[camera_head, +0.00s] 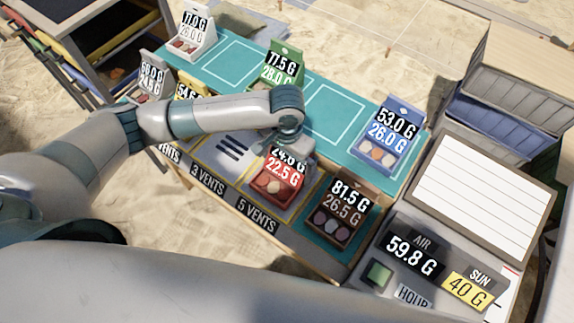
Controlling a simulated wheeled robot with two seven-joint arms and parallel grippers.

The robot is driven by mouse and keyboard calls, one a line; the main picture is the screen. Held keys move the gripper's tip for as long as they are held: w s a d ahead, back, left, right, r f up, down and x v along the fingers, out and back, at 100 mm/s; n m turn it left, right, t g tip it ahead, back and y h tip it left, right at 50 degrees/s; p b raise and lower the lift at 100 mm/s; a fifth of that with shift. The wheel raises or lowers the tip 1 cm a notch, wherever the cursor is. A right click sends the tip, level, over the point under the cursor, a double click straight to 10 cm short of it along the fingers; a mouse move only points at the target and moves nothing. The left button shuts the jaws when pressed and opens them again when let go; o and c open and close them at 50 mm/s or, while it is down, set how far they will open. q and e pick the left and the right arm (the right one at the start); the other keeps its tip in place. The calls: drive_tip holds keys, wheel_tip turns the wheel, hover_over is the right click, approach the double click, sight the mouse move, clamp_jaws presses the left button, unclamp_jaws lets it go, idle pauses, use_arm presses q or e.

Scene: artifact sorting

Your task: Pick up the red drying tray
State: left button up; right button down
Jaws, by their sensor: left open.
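The red drying tray (276,184) sits on the bench's near part, in the area above the "5 VENTS" label. It holds a few small pieces and bears a sign reading 22.5 G, with the upper line partly covered. My left arm reaches in from the left, and its gripper (288,146) is over the back edge of the red tray, hiding the top of its sign. The fingers are small and mostly hidden here, and I cannot tell whether they touch the tray. My right gripper is not in view.
A brown tray (335,214) stands close to the right of the red one. A blue tray (386,142), green tray (283,68) and white tray (191,40) stand farther back. A yellow tray (187,90) is partly behind my arm. A console (440,262) is at right.

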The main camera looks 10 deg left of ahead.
sight(288, 166)
use_arm(q)
drive_tip(key=c, duration=1)
drive_tip(key=shift+r, duration=0.1)
drive_tip(key=shift+r, duration=0.5)
drive_tip(key=r, duration=0.1)
drive_tip(key=r+b, duration=0.1)
drive_tip(key=r, duration=0.1)
drive_tip(key=shift+s+d+r, duration=0.1)
drive_tip(key=shift+s+d, duration=0.1)
drive_tip(key=shift+s, duration=0.15)
drive_tip(key=shift+s+d+r+b, duration=0.15)
drive_tip(key=shift+s+d+r, duration=0.45)
drive_tip(key=shift+s+r, duration=0.8)
drive_tip(key=shift+s+d+r+b, duration=0.1)
drive_tip(key=shift+s+d+r, duration=0.6)
drive_tip(key=shift+s, duration=1.35)
drive_tip(key=shift+s+d+r+b, duration=0.15)
drive_tip(key=shift+s+d+r, duration=0.3)
drive_tip(key=shift+s+r, duration=1.05)
drive_tip(key=shift+s+f, duration=0.2)
drive_tip(key=shift+f, duration=0.05)
